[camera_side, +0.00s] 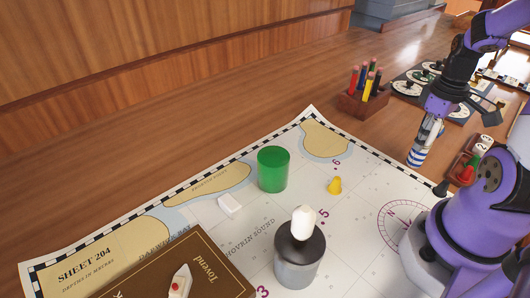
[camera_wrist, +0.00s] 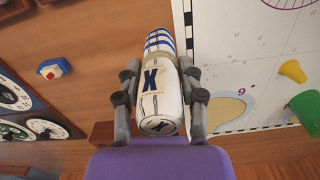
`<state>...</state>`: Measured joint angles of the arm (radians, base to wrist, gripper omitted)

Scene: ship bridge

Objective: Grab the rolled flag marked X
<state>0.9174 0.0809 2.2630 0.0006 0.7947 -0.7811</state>
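The rolled flag marked X (camera_wrist: 160,85) is a white roll with blue stripes at one end, a tan band and a dark X on its side and end. In the wrist view it lies between the two fingers of my gripper (camera_wrist: 160,92), which press against both its sides. In the side view the flag (camera_side: 418,154) hangs tilted below my gripper (camera_side: 431,128), striped end down, over the wood right of the chart. Whether its lower end touches the table is unclear.
A sea chart (camera_side: 360,235) bears a green cup (camera_side: 273,170), a yellow piece (camera_side: 335,185), a grey canister (camera_side: 299,262) and a brown book (camera_side: 190,262). A pencil holder (camera_side: 363,103) stands behind. A rack with small rolls (camera_side: 480,149) is at right, close to my arm.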

